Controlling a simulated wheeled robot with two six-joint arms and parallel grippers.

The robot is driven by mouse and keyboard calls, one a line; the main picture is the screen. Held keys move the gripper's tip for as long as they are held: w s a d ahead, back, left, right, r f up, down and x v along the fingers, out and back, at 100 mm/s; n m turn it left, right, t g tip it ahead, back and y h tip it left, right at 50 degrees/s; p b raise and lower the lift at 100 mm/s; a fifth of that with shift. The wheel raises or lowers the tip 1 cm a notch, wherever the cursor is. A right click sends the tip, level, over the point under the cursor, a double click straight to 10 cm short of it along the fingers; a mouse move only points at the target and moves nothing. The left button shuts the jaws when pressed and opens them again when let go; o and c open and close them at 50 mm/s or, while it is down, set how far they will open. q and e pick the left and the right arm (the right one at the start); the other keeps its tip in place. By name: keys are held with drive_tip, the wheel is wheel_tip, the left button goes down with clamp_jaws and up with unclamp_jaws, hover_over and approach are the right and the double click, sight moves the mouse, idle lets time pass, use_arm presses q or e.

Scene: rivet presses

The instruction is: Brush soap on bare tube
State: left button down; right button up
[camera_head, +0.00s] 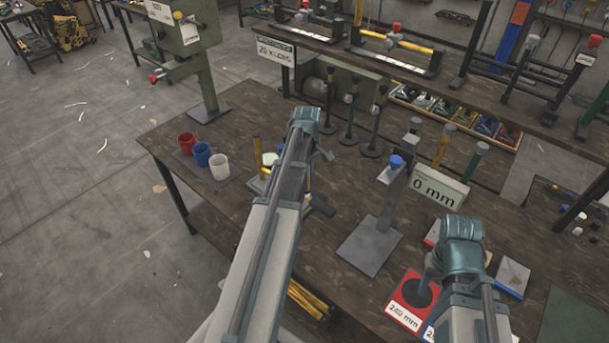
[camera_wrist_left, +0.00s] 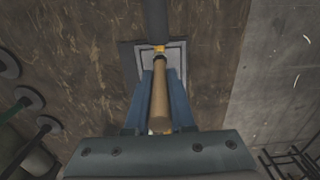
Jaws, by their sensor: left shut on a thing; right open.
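In the left wrist view my left gripper (camera_wrist_left: 160,78) is shut on a brush (camera_wrist_left: 160,105) by its tan wooden handle. The brush's dark collar and yellowish tip point away from the wrist, over a grey square plate (camera_wrist_left: 176,58). A dark upright bar (camera_wrist_left: 155,22) stands just beyond the tip; I cannot tell whether they touch. In the head view my left arm hides most of this spot. My right gripper (camera_head: 431,276) is open and empty above a red card.
Red, blue and white cups (camera_head: 219,167) stand at the table's left end. A grey stand (camera_head: 370,246) with a blue knob and a 0 mm sign (camera_head: 438,191) stand between the arms. The red 2.02 mm card (camera_head: 404,309) lies at front right. Dark round-based stands (camera_head: 371,147) are behind.

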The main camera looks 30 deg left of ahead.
use_arm(q)
drive_tip(key=shift+a, duration=0.15)
drive_tip(key=shift+w+a, duration=0.2)
drive_tip(key=shift+a, duration=1.25)
drive_tip(key=shift+d, duration=0.1)
drive_tip(key=shift+s+d, duration=0.2)
drive_tip(key=shift+d, duration=1.3)
drive_tip(key=shift+a, duration=0.1)
drive_tip(key=shift+w+a, duration=0.2)
drive_tip(key=shift+a, duration=1.35)
drive_tip(key=shift+d, duration=0.1)
